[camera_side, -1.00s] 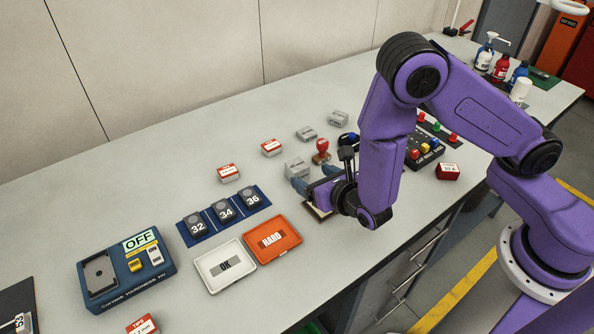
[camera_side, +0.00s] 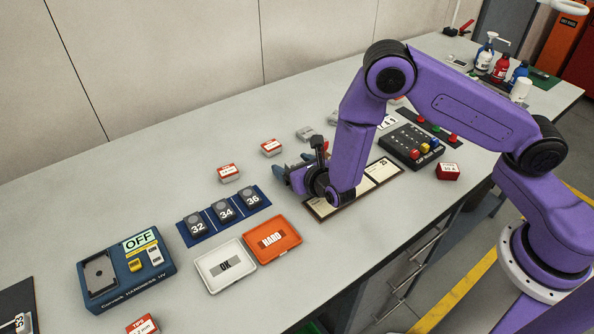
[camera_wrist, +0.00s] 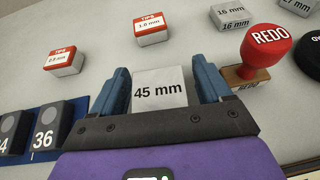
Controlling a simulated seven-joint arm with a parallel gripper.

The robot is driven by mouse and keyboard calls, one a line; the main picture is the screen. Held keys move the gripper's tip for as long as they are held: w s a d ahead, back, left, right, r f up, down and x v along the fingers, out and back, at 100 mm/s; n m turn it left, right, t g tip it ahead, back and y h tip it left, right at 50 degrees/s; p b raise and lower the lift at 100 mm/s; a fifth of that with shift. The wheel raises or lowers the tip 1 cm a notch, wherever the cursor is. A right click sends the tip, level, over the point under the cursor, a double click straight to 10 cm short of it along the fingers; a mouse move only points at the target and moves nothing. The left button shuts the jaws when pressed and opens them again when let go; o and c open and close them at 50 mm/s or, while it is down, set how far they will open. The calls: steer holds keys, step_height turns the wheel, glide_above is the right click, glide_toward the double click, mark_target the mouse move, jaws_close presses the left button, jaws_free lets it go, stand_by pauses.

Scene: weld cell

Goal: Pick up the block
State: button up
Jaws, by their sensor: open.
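A grey-white block marked 45 mm (camera_wrist: 160,92) shows in the wrist view between the two blue fingers of my gripper (camera_wrist: 161,70). The fingers are open, one on each side of the block, with a narrow gap showing at each side. I cannot tell how deep the fingers reach down beside it. In the side view my gripper (camera_side: 297,168) is low over the bench, and it hides the block there.
A red REDO stamp (camera_wrist: 265,52) stands close to the right finger. TIPS boxes (camera_wrist: 152,29) (camera_wrist: 63,61) lie beyond. Blocks marked 16 mm (camera_wrist: 230,17) are further back. Numbered blocks (camera_side: 224,209) on a blue rack, an OK tray (camera_side: 222,287) and a HARD tray (camera_side: 272,262) are nearby.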

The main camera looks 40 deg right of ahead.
steer(key=c, duration=1.2)
steer(key=shift+r, duration=0.1)
